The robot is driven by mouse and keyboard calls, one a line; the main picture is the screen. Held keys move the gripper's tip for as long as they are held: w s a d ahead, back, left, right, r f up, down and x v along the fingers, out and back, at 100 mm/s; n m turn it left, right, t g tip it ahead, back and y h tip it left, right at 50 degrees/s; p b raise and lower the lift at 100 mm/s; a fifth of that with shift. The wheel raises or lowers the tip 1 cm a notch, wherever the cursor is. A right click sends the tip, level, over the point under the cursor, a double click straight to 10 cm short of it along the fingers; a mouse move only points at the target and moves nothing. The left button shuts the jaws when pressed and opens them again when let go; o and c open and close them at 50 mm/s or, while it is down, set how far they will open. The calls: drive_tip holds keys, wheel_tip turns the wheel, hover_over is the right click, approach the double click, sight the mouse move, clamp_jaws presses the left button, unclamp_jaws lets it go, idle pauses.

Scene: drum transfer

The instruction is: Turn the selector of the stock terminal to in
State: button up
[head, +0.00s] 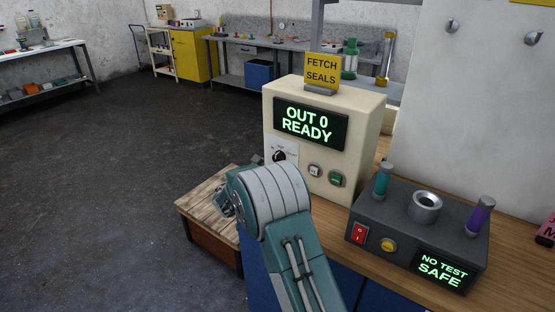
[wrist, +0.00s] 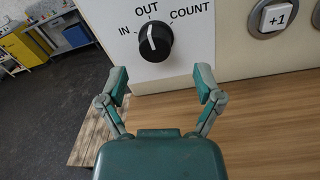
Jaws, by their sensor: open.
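The stock terminal (head: 323,171) is a cream box on the wooden bench, and its display reads OUT 0 READY. Its selector (head: 279,156) is a black knob on a white plate, partly behind my arm in the head view. In the wrist view the selector (wrist: 155,42) shows a white mark pointing up at OUT, with IN to the left and COUNT to the right. My gripper (wrist: 162,80) is open and empty, its two fingers apart below the knob, not touching it. In the head view the fingers are mostly hidden by my arm.
A +1 button (wrist: 277,17) sits right of the selector. A green button (head: 336,179) is on the terminal's front. A dark tester box (head: 405,240) reading NO TEST SAFE stands to the right. A wooden crate (head: 205,192) is at the lower left. Open floor lies left.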

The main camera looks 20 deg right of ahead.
sight(276, 160)
drive_tip(key=x, duration=0.4)
drive_tip(key=shift+w+a, duration=0.25)
drive_tip(key=shift+w, duration=0.05)
drive_tip(key=shift+w+d, duration=0.15)
drive_tip(key=shift+d, duration=0.45)
drive_tip(key=c, duration=0.9)
drive_tip(key=shift+a, duration=0.15)
drive_tip(key=shift+c, duration=1.3)
